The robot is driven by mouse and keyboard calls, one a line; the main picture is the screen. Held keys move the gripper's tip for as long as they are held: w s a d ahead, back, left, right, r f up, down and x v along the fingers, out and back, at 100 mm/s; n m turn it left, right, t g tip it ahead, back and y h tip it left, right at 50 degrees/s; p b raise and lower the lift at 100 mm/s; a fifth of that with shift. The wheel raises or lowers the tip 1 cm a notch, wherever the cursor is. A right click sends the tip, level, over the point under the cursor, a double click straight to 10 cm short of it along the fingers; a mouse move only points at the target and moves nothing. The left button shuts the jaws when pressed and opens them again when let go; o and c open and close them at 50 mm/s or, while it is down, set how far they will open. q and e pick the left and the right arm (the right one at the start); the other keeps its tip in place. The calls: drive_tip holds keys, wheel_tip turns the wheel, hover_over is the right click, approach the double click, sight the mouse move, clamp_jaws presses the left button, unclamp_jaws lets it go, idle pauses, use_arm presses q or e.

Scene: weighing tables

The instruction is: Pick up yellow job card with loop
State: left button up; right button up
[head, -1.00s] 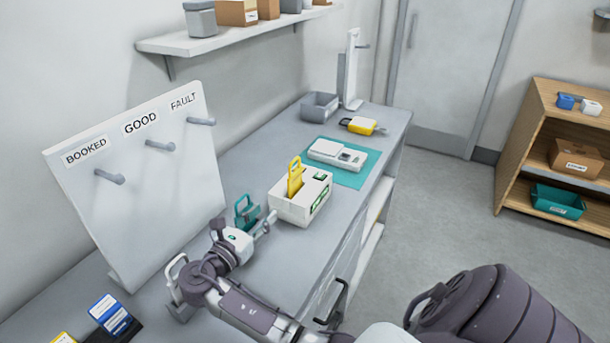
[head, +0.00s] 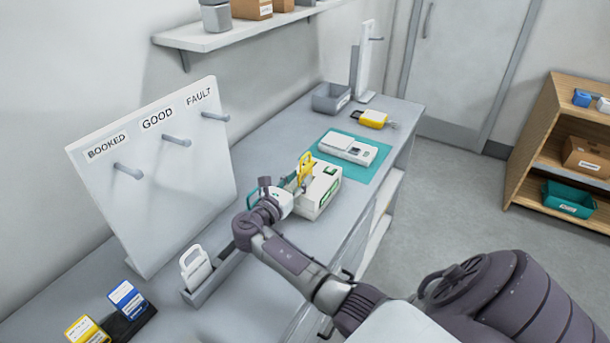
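The yellow job card with a loop (head: 305,168) stands upright in the white box (head: 321,190) on the grey bench, its loop at the top. My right gripper (head: 280,186) is at the left side of that box, close to the card. Its fingers look spread, with one finger near the card's lower part; I cannot tell whether it touches. A teal loop-handled item (head: 264,185) is mostly hidden behind the gripper. My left gripper is not in view.
A grey holder (head: 212,278) with a white loop card (head: 196,266) stands nearer on the bench. A peg board (head: 150,190) stands at the left. A scale (head: 347,149) on a teal mat (head: 378,165) and a yellow tag (head: 373,119) lie beyond the box.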

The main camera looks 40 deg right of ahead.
sight(302, 158)
drive_tip(key=shift+x, duration=1.15)
drive_tip(key=shift+a, duration=0.1)
drive_tip(key=shift+f, duration=0.1)
clamp_jaws()
wheel_tip(302, 158, up, 5)
drive_tip(key=p, duration=0.5)
drive_tip(key=shift+p, duration=0.35)
drive_tip(key=s+d+r+p, duration=0.5)
drive_tip(key=s+d+r, duration=0.1)
drive_tip(key=s+d, duration=0.2)
drive_tip(key=shift+d+p, duration=0.25)
drive_tip(key=shift+p, duration=0.1)
